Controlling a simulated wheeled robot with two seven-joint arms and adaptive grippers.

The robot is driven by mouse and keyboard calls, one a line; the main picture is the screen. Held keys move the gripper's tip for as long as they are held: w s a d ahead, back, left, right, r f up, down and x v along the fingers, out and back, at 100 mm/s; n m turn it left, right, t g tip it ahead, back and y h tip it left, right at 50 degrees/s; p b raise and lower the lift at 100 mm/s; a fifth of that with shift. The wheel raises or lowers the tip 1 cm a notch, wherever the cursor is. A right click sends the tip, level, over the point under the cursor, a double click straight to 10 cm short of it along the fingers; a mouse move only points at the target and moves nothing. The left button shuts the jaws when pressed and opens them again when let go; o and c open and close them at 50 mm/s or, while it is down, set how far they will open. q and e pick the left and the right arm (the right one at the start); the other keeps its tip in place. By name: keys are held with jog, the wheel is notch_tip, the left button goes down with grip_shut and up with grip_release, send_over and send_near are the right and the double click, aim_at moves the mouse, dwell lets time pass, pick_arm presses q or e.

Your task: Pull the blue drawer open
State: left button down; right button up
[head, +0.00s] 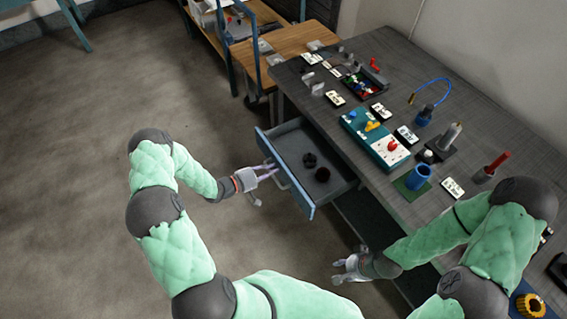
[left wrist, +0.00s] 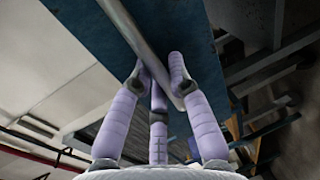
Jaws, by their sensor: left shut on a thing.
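The blue drawer (head: 311,207) stands pulled out from under the grey workbench, with its blue front facing left and its grey inside showing. Two small dark round objects (head: 322,174) lie in it. My left gripper (head: 268,178) is at the drawer front, shut on the pale bar handle (head: 284,180). In the left wrist view the fingers (left wrist: 160,75) close around the handle bar (left wrist: 150,55), with the blue drawer front (left wrist: 85,35) behind it. My right gripper (head: 340,271) is low beside the bench, away from the drawer, empty with its fingers apart.
The grey workbench (head: 440,80) carries a teal and white panel (head: 375,139), a blue cup (head: 418,177), a red-handled tool (head: 494,165) and several small labelled parts. A wooden table (head: 290,42) stands behind. The floor (head: 90,150) left of the drawer is clear.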

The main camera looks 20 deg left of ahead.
pick_arm(q)
jog(key=f+v, duration=0.1)
jog(key=v, duration=0.6)
jog(key=shift+s+f, duration=0.15)
jog(key=shift+f, duration=0.1)
jog(key=shift+a, duration=0.15)
jog(key=c, duration=1.1)
grip_release()
jog(key=shift+c, duration=0.2)
jog(key=v, duration=1.2)
jog(key=shift+f, duration=0.1)
